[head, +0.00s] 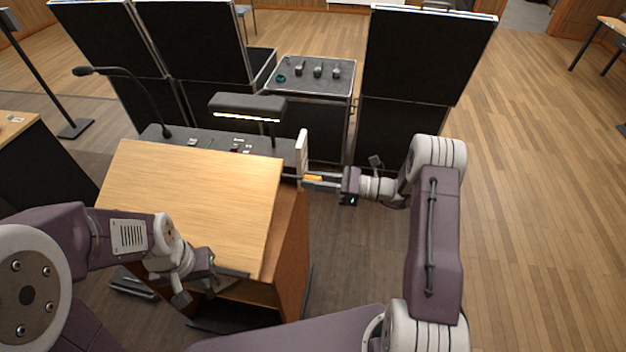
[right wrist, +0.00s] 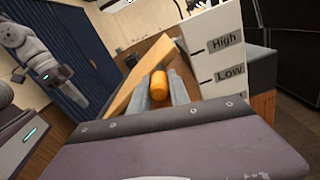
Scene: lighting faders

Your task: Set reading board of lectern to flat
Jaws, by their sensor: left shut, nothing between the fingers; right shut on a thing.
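The lectern's wooden reading board (head: 195,190) is in the head view, left of centre, and looks tilted. Its edge also shows in the right wrist view (right wrist: 136,80). A white scale plate (right wrist: 217,58) reads "High" and "Low"; a lower label is mostly hidden. The plate stands at the lectern's right side in the head view (head: 302,150). My right gripper (head: 308,183) is shut on an orange handle (right wrist: 159,85) beside the plate. My left gripper (head: 243,274) is shut and empty at the board's near edge; I cannot tell whether it touches.
A black lamp (head: 247,106) and a gooseneck microphone (head: 125,73) stand behind the board. A case with a knobbed panel (head: 315,77) and tall black panels (head: 425,55) stand beyond. Open wooden floor (head: 540,200) lies to the right.

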